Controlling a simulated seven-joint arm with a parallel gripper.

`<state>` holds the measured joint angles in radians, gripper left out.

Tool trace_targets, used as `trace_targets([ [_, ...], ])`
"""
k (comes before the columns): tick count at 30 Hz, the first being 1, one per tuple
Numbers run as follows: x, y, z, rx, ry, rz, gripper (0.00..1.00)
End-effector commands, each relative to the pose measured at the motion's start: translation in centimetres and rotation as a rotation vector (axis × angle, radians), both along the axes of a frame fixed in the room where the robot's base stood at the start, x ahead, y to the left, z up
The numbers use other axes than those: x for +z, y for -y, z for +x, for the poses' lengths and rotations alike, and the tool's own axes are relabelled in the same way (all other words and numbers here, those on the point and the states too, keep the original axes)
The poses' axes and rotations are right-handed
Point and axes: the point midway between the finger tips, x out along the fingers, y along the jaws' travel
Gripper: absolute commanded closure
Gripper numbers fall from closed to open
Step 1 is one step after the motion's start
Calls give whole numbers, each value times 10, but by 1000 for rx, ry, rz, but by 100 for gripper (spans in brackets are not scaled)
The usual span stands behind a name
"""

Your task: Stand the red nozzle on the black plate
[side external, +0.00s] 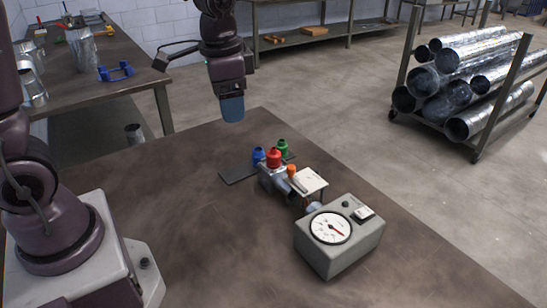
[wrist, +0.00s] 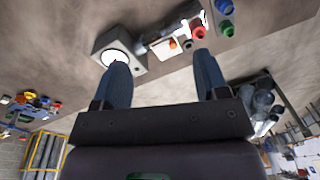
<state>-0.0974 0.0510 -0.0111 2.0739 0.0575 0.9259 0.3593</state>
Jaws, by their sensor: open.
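The red nozzle (side external: 273,156) sits upright on a grey metal fitting (side external: 270,178) on the bench. It also shows in the wrist view (wrist: 198,33), beyond the right finger. The flat black plate (side external: 236,175) lies on the bench behind and left of the fitting. A blue nozzle (side external: 258,156) and a green nozzle (side external: 282,147) appear to stand on it; the fitting hides part of the plate. My gripper (side external: 232,110) hangs well above the bench, behind and left of the nozzles. In the wrist view its fingers (wrist: 160,65) are apart with nothing between them.
A grey gauge box (side external: 338,238) stands front right of the fitting. An orange-topped part (side external: 291,171) and a pale flat piece (side external: 310,181) are beside the red nozzle. A rack of metal ducts (side external: 465,85) stands on the floor.

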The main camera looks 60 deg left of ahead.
Motion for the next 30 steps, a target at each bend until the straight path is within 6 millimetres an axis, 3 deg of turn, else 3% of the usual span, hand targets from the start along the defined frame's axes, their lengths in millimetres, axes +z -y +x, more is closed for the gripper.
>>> trace_targets([
  [3,-31,-13,39,-201,-81,21,33],
  [9,-80,-35,95,-637,-175,43,33],
  [12,-89,-41,117,-857,-185,64,33],
  [15,-80,-44,131,-1036,-172,96,33],
  [23,-81,-47,134,-1256,-187,112,33],
  [30,-123,-51,133,-1259,-189,110,33],
])
